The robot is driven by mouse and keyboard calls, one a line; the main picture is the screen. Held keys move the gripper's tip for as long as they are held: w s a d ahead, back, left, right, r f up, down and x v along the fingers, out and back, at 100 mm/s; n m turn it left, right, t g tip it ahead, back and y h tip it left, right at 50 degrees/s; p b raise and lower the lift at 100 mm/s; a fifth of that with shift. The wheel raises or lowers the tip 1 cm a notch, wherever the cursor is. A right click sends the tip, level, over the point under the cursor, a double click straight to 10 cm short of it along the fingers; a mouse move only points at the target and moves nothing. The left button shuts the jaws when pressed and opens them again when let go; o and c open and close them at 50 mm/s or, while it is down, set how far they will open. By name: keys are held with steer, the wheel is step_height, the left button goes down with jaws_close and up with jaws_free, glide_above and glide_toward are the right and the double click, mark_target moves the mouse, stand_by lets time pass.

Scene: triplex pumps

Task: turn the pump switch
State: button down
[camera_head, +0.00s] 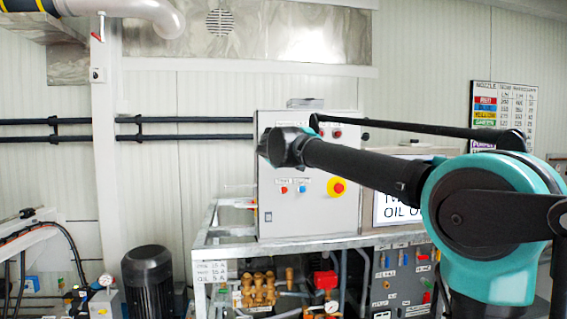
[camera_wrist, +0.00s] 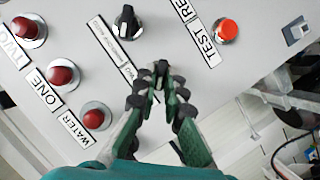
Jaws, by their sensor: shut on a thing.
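The control panel is a grey box (camera_head: 308,205) with switches and lights on its front face. In the wrist view the tilted panel (camera_wrist: 80,12) fills the upper part. My gripper (camera_wrist: 161,88) reaches to the panel, its green-backed fingers close around a small black knob (camera_wrist: 160,70), which appears to be the pump switch; the fingertips hide much of it. Another black rotary knob (camera_wrist: 127,22) on a silver base stands free, above and left of the fingertips. In the head view my gripper (camera_head: 278,148) is in front of the panel's upper left, and its fingertips are hard to make out.
Red lights (camera_wrist: 61,75) line the panel's left in the wrist view, beside labels such as ONE and WATER. A red-orange button (camera_wrist: 227,29) sits near the TEST label. A yellow-ringed emergency stop (camera_head: 338,188) is below my arm. A black motor (camera_head: 148,280) stands lower left.

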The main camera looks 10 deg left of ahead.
steer(key=c, duration=1.6)
jaws_free()
steer(key=v, duration=1.2)
